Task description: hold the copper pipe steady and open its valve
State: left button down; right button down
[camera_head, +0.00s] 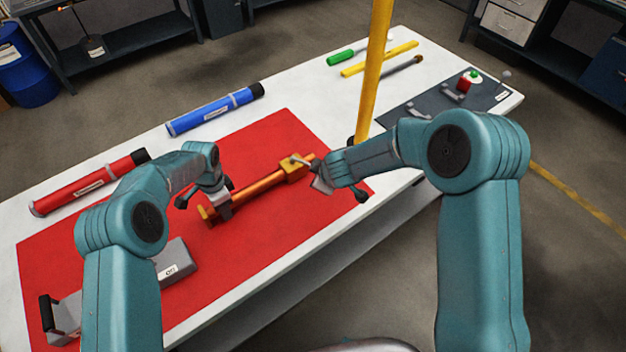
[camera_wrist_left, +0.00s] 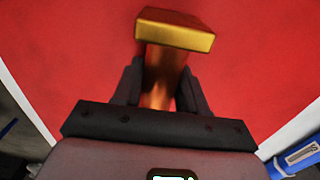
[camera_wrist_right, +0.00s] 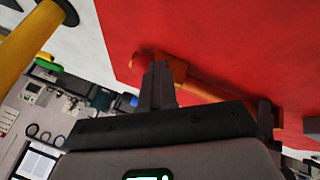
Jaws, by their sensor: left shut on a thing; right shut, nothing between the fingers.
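The copper pipe (camera_head: 258,189) lies on the red mat, with a brass end at its left. My right gripper (camera_head: 320,183) is shut and empty beside the valve. In the right wrist view, its fingers (camera_wrist_right: 158,75) hide part of the pipe; whether they touch the lever cannot be told.
A yellow post (camera_head: 374,75) rises behind my right arm. A red tube (camera_head: 90,182) and a blue tube (camera_head: 214,110) lie along the far side. A grey box (camera_head: 174,262) is on the red mat (camera_head: 100,230) near my left arm. A dark mat (camera_head: 425,98) is at right.

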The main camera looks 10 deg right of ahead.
jog(key=w+d, duration=0.5)
jog(key=w, duration=0.3)
jog(key=shift+d, duration=0.25)
jog(key=shift+a, duration=0.15)
jog(key=shift+s+a, duration=0.1)
jog(key=shift+a, duration=0.65)
jog(key=s+d+r, duration=0.6)
jog(key=r, duration=0.3)
jog(key=shift+s+d, duration=0.15)
jog(key=shift+s, duration=0.15)
